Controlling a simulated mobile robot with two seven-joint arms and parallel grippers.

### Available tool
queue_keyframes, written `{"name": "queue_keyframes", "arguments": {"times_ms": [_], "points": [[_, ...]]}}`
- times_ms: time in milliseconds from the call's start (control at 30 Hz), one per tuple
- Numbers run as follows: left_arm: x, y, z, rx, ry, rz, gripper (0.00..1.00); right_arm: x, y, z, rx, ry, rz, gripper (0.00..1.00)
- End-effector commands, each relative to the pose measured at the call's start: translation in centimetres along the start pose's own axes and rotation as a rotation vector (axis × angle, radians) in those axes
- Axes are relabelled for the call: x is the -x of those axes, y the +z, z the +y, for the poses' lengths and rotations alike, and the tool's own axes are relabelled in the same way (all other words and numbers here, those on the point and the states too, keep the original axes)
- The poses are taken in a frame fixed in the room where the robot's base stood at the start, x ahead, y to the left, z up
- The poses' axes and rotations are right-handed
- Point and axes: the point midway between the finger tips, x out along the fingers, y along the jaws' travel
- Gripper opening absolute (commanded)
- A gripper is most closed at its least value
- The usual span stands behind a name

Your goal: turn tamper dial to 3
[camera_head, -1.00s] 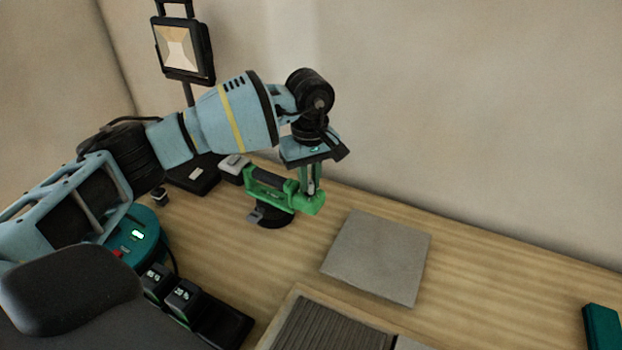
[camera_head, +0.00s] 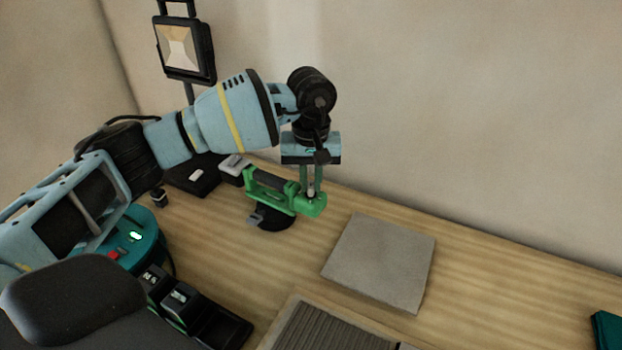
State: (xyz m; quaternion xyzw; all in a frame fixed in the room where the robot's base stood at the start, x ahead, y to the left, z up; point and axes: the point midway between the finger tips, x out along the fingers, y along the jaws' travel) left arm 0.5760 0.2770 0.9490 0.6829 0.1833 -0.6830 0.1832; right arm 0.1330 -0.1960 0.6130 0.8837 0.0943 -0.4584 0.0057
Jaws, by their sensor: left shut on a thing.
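The green tamper (camera_head: 271,192), with a dark grip and a black round foot, stands on the wooden worktop below my left gripper. My left gripper (camera_head: 311,192) points straight down with its fingers at the right end of the tamper, shut on the tamper's dial there. The dial itself is mostly hidden between the fingers, and its number cannot be read. My right gripper is not in view.
A grey square tile (camera_head: 379,262) lies right of the tamper. A ribbed grey panel (camera_head: 330,327) is at the front edge. A teal round device (camera_head: 137,240) and a charger with batteries (camera_head: 178,299) stand at left. A work lamp (camera_head: 184,48) stands behind.

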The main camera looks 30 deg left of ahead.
Motion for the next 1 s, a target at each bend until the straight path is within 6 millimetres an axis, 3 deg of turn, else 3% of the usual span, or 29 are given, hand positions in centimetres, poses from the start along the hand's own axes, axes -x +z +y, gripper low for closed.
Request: {"name": "queue_keyframes", "arguments": {"times_ms": [200,233,400,733,1000], "points": [[0.0,0.0,0.0,0.001,0.0,0.0,0.0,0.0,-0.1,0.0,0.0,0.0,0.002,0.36],[0.0,0.0,0.0,0.001,0.001,0.0,0.17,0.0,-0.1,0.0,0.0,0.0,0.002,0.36],[0.0,0.0,0.0,0.001,0.0,0.0,0.36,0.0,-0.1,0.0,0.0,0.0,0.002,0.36],[0.4,0.0,0.0,0.002,0.001,0.001,0.36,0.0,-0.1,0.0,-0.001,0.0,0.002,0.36],[4.3,-0.1,0.1,0.002,0.002,0.003,0.36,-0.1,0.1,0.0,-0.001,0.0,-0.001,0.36]]}}
